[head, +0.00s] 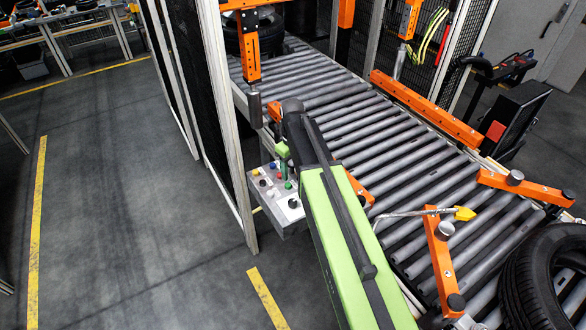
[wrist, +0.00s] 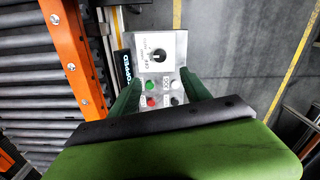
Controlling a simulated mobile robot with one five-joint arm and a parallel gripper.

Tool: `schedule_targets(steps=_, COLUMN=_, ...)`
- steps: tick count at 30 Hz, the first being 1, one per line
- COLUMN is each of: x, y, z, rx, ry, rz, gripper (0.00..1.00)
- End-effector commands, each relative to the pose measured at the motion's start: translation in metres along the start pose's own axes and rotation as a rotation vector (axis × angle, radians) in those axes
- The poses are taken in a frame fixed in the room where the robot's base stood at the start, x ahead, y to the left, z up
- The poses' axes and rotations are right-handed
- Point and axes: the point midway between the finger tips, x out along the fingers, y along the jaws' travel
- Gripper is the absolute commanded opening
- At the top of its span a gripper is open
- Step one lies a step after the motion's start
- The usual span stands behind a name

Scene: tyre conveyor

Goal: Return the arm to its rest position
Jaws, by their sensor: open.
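My arm, with a long green link and a black end, reaches over the near side of the conveyor in the head view. My gripper (wrist: 158,88) shows in the wrist view as two dark green fingers spread apart, with nothing between them. Beyond them is a grey control panel (wrist: 178,50) with a black rotary knob and several buttons, including green, red, white and black ones. A dark display beside it reads "STOPPED". In the head view the control panel (head: 290,209) is beside the conveyor, just below my arm's far end, which partly hides it. Whether they touch is unclear.
The roller conveyor (head: 330,88) has orange guides (head: 425,108) along it. A tyre (head: 520,275) lies at its lower right, another (head: 262,38) at its far end. A mesh fence with a pale post (head: 225,120) stands left of the panel. The floor further left is clear.

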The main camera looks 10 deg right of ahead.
Motion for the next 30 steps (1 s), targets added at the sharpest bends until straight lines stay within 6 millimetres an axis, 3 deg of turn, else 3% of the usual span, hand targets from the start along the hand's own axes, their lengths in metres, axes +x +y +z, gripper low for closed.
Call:
schedule_targets(steps=11, x=0.002, y=0.0, z=0.0, rx=0.0, ry=0.0, rz=0.0, gripper=0.56)
schedule_targets(steps=14, x=0.019, y=0.0, z=0.0, rx=0.0, ry=0.0, rz=0.0, gripper=0.56)
schedule_targets(steps=16, x=0.046, y=-0.002, z=0.003, rx=-0.001, ry=0.0, rz=0.0, gripper=0.56)
schedule_targets(steps=21, x=0.12, y=-0.031, z=0.053, rx=0.05, ry=0.0, rz=0.0, gripper=0.56)
schedule_targets(steps=24, x=0.148, y=-0.052, z=0.089, rx=0.173, ry=0.001, rz=0.0, gripper=0.56)
schedule_targets(steps=27, x=0.149, y=-0.067, z=0.115, rx=0.313, ry=0.002, rz=0.0, gripper=0.56)
schedule_targets(steps=30, x=0.143, y=-0.073, z=0.127, rx=0.44, ry=0.002, rz=0.0, gripper=0.56)
